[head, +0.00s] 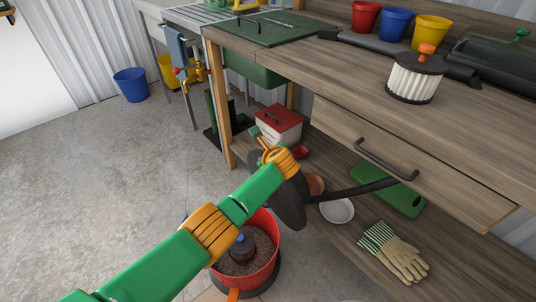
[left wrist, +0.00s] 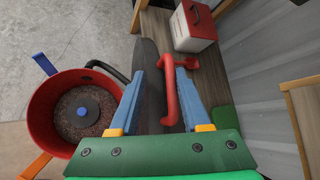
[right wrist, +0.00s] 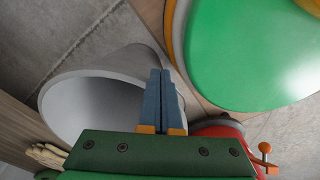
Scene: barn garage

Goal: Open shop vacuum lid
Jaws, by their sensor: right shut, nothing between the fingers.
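The shop vacuum's red canister (head: 264,274) stands on the floor at the lower middle of the head view, partly behind my left arm. Its top is uncovered, showing dark debris and a round filter with a blue knob (left wrist: 82,111). The dark grey lid (head: 290,207) stands steeply tilted beside the canister; the left wrist view shows it nearly edge-on (left wrist: 150,68). My left gripper (left wrist: 160,73) has its fingers apart at the lid, with the red lid handle (left wrist: 170,95) by the right finger; firm contact is unclear. My right gripper (right wrist: 166,72) is shut and empty.
The wooden workbench (head: 390,110) with a drawer (head: 400,160) overhangs a lower shelf. On the shelf are a red-and-white cooler (head: 280,125), a white bowl (head: 337,211) and gloves (head: 395,252). A grey hollow shape (right wrist: 100,100) is close beside my right gripper. Floor at left is clear.

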